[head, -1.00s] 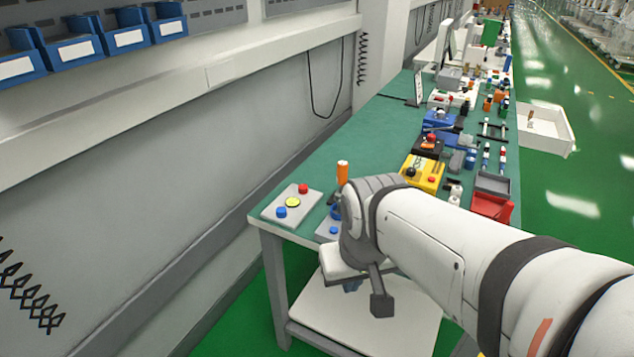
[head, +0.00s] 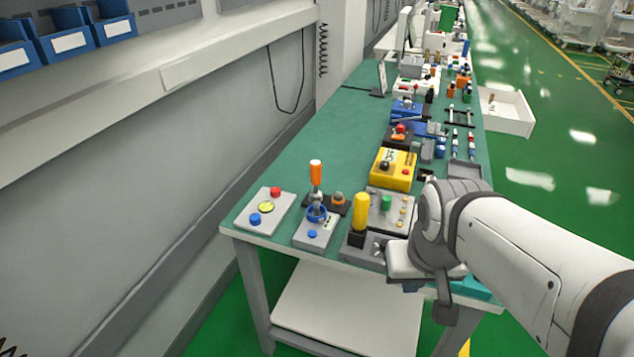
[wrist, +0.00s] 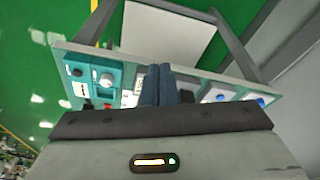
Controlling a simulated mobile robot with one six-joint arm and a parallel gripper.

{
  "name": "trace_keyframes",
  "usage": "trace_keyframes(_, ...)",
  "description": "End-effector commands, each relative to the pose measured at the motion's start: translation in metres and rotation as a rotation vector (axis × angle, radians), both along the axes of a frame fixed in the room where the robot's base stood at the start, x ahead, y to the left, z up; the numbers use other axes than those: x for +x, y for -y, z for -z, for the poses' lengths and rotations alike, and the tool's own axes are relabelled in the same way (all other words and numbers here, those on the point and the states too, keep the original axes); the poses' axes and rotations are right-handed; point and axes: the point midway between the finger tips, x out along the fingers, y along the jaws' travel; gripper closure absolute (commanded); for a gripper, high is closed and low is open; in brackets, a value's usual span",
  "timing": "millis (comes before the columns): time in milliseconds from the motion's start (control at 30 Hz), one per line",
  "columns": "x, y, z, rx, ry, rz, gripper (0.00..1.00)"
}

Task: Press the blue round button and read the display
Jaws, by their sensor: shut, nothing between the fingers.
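Two blue round buttons show in the head view. One blue button (head: 254,219) is on a grey plate (head: 274,222) with a yellow disc and a red button, at the bench's near left corner. The other blue button (head: 312,234) is on the front of a smaller grey box (head: 304,240) with a blue ring. My gripper (head: 411,287) is at the bench's front edge, right of both and touching neither as far as I can see. In the wrist view its dark blue fingers (wrist: 158,72) are together and empty. I cannot make out a readable display.
A yellow box (head: 393,169) and several devices crowd the green bench behind. The bench's left rear stretch (head: 318,140) is clear.

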Motion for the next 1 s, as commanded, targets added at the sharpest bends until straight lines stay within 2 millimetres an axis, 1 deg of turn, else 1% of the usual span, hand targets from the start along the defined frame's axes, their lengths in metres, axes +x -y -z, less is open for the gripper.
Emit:
trace_keyframes(67, 0.012, 0.005, -0.004, -0.034, 0.019, -0.022, 1.0)
trace_keyframes(100, 0.023, 0.004, -0.008, -0.064, 0.039, -0.038, 1.0)
trace_keyframes(167, 0.046, 0.01, -0.013, -0.122, 0.079, -0.086, 1.0)
trace_keyframes(267, 0.098, 0.019, -0.024, -0.242, 0.174, -0.226, 1.0)
trace_keyframes(300, 0.123, 0.019, -0.028, -0.287, 0.219, -0.3, 1.0)
trace_keyframes(333, 0.14, 0.017, -0.029, -0.317, 0.251, -0.361, 1.0)
trace_keyframes(367, 0.157, 0.013, -0.031, -0.344, 0.285, -0.425, 1.0)
trace_keyframes(400, 0.179, 0.007, -0.032, -0.372, 0.328, -0.515, 1.0)
trace_keyframes(433, 0.194, 0.0, -0.032, -0.386, 0.36, -0.585, 1.0)
trace_keyframes(467, 0.208, -0.009, -0.031, -0.396, 0.392, -0.655, 1.0)
trace_keyframes(500, 0.224, -0.021, -0.028, -0.4, 0.431, -0.749, 1.0)
trace_keyframes(600, 0.251, -0.055, -0.018, -0.386, 0.514, -0.961, 1.0)
trace_keyframes(667, 0.261, -0.075, -0.011, -0.363, 0.559, -1.078, 1.0)
trace_keyframes(700, 0.265, -0.089, -0.005, -0.338, 0.583, -1.155, 1.0)
trace_keyframes(800, 0.265, -0.121, 0.01, -0.262, 0.634, -1.329, 1.0)
trace_keyframes(900, 0.26, -0.144, 0.022, -0.19, 0.669, -1.454, 1.0)
trace_keyframes(1000, 0.255, -0.156, 0.029, -0.143, 0.688, -1.524, 1.0)
